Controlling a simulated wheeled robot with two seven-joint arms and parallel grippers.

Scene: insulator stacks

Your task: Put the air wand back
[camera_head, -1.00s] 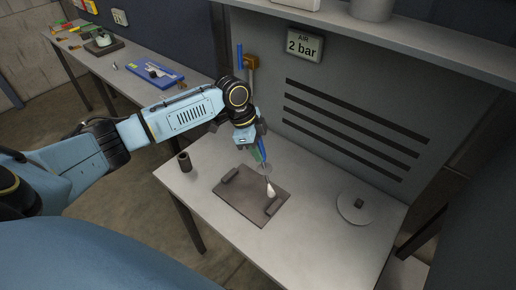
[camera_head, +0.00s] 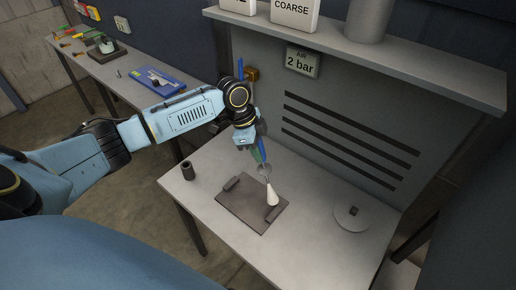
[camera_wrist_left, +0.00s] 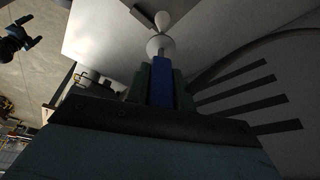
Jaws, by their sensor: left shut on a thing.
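My left gripper (camera_head: 256,148) is shut on the air wand (camera_head: 264,151), a blue handle, held above the back of the dark mat (camera_head: 240,210). Below the handle the wand has a round clear disc, and a white cone shape points from its end down toward the mat. In the left wrist view the blue wand (camera_wrist_left: 162,88) sits between green fingers, with the disc and white cone beyond. A dark gripper, apparently my right one (camera_wrist_left: 32,36), shows with spread fingers in the left wrist view.
The mat bears two small dark blocks. A dark cup (camera_head: 188,171) stands left on the table and a round grey plate (camera_head: 369,218) with a knob lies right. A shelf (camera_head: 440,75) with boxes overhangs the slotted panel. A second bench (camera_head: 125,85) holds a blue tray (camera_head: 150,78).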

